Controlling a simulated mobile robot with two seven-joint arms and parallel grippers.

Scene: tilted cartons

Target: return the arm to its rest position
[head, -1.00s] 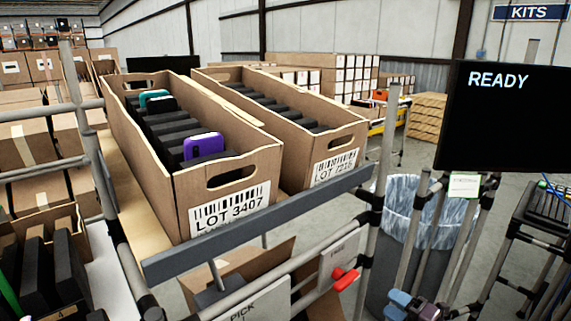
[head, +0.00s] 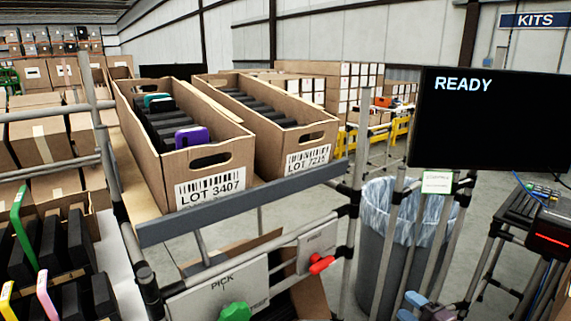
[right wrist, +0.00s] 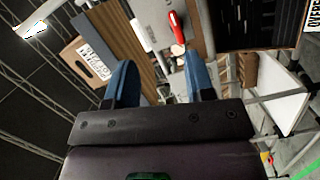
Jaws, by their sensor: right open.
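My right gripper (head: 411,306) shows at the bottom edge of the head view, right of centre, in front of the lined grey bin. Its blue fingers also show in the right wrist view (right wrist: 161,82), spread apart with nothing between them. Most of the right arm is out of the head view. My left gripper is not in view.
Two tilted cartons, LOT 3407 (head: 205,170) and a second (head: 297,145), stand on the rack behind a grey front rail (head: 245,204). A red handle (head: 320,263) and a green knob (head: 235,311) stick out below. A bin (head: 375,262) and a READY screen (head: 485,125) stand right.

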